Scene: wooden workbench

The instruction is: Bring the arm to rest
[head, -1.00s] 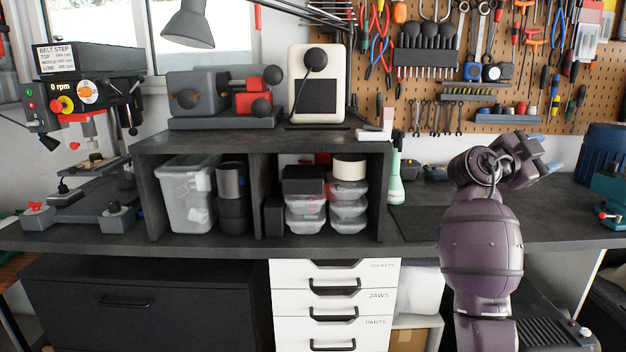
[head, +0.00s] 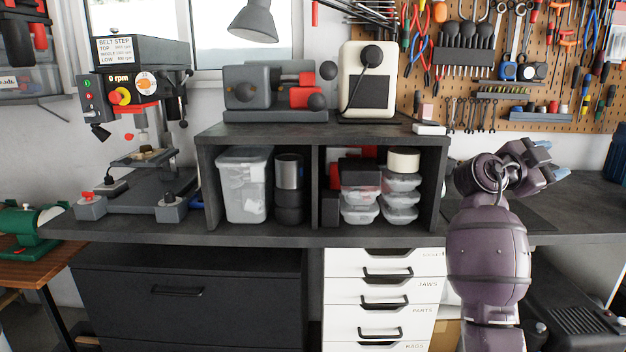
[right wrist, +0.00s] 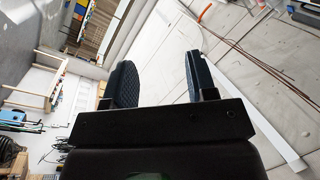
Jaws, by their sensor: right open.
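My right arm rises at the right of the head view, bent at the elbow. My right gripper (head: 552,160) is held above the right part of the dark workbench (head: 270,236) and points right. In the right wrist view my right gripper (right wrist: 160,85) shows two dark padded fingers set wide apart with nothing between them. Beyond the fingers lie a pale tiled floor (right wrist: 225,35) and tilted shelving. My left gripper is not in view.
A black shelf unit (head: 312,185) with bins and clear boxes stands on the bench left of my arm. A drill press (head: 135,80) is at the left. A pegboard of tools (head: 560,110) hangs behind. A drawer stack (head: 385,262) is below the bench.

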